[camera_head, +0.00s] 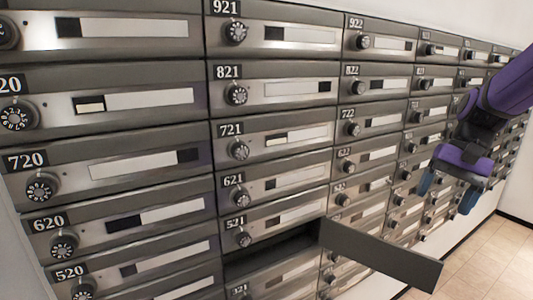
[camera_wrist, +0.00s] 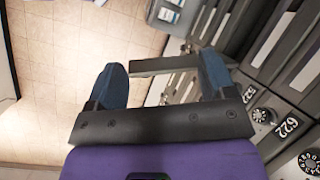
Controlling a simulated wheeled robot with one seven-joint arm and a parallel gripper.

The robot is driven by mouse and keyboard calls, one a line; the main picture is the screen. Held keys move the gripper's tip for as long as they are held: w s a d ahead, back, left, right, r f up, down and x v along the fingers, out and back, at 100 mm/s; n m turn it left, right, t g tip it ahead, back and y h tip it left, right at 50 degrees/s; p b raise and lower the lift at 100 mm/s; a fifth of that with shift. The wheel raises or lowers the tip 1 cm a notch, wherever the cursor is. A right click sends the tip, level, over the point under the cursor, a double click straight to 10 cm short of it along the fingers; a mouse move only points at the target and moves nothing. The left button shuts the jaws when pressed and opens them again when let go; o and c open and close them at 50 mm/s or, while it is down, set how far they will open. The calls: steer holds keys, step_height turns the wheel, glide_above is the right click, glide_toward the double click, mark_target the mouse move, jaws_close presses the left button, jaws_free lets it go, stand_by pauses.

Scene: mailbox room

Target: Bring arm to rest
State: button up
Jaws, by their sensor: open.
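My purple arm comes in from the right in the head view. My gripper (camera_head: 447,192) has blue fingers pointing down, in front of the right part of the mailbox wall. In the wrist view my gripper (camera_wrist: 163,82) shows its two blue fingers spread wide apart with nothing held between them. An open mailbox door (camera_head: 382,256) sticks out below box 521 in the head view, left of and below my gripper and apart from it. In the wrist view a grey bar-like piece, which may be a mailbox door (camera_wrist: 164,66), shows beyond the fingers.
The mailbox wall (camera_head: 270,108) fills most of the head view, with numbered doors and round dials. An open compartment (camera_head: 270,254) shows dark beside the open door. Tiled floor (camera_head: 482,262) lies clear at the lower right, and also in the wrist view (camera_wrist: 50,50).

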steer(key=s+a+r+n+t+h, duration=0.2)
steer(key=s+r+t, duration=0.1)
steer(key=s, duration=0.5)
steer(key=s+a+r+n+t+h, duration=0.2)
steer(key=s+a+r+n+t, duration=0.1)
steer(key=s, duration=0.5)
steer(key=shift+r+t, duration=0.15)
steer(key=shift+t, duration=0.55)
